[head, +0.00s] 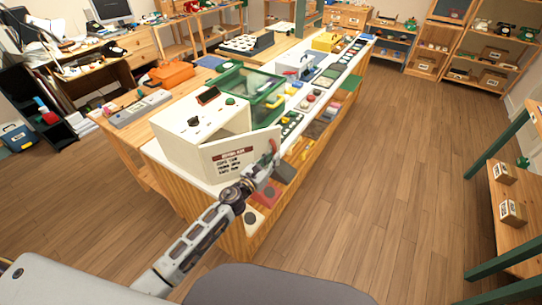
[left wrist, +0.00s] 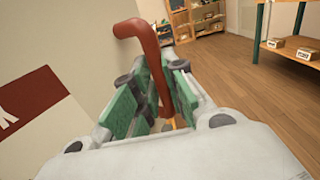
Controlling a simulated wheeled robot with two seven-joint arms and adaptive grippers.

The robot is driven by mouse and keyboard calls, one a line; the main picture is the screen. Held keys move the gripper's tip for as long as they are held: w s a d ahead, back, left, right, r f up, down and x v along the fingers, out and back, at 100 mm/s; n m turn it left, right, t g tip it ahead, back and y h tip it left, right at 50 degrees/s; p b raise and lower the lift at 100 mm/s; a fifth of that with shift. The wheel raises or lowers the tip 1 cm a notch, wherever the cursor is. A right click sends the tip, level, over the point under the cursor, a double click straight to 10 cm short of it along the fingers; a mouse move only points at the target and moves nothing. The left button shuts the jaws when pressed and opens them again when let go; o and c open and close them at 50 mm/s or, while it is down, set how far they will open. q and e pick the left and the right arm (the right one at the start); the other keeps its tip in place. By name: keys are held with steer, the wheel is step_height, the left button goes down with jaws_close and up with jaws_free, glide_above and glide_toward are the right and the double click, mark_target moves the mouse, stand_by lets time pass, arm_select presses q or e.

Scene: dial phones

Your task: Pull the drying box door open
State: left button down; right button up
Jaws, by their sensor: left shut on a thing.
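The drying box (head: 200,130) is a cream box at the near end of the long counter. Its door (head: 238,156), a pale panel with a red-headed label, stands partly open, angled out from the box front. My left gripper (head: 265,172) is at the door's free edge. In the left wrist view, its green-padded fingers (left wrist: 160,95) are shut on the red-brown door handle (left wrist: 150,50), which rises between them. The door face (left wrist: 50,70) with its red label fills the left of that view. My right gripper does not show.
The long counter (head: 322,98) carries a green crate (head: 248,84) and several small parts behind the box. Open wooden floor (head: 390,150) lies to the right. A shelf with small cartons (head: 512,212) stands at the far right.

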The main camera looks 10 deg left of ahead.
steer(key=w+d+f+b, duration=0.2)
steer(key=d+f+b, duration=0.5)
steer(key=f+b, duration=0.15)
arm_select(q)
steer(key=s+a+m+g+h+b, duration=0.1)
steer(key=s+m+g+h+b, duration=0.2)
steer(key=s, duration=0.8)
steer(key=s+a+m+g+h+b, duration=0.1)
steer(key=s+m+g+h+b, duration=0.2)
steer(key=s+m+g+h, duration=0.4)
steer(key=shift+s+a+m+g+h, duration=0.2)
steer(key=shift+s+m+g+h, duration=0.3)
steer(key=shift+s+g, duration=1.6)
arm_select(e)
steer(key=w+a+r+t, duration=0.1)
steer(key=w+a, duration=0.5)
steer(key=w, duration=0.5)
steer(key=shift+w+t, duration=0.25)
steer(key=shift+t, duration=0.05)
arm_select(q)
steer(key=shift+s+r+t, duration=0.1)
steer(key=shift+s+t, duration=0.4)
steer(key=c, duration=1.7)
jaws_free()
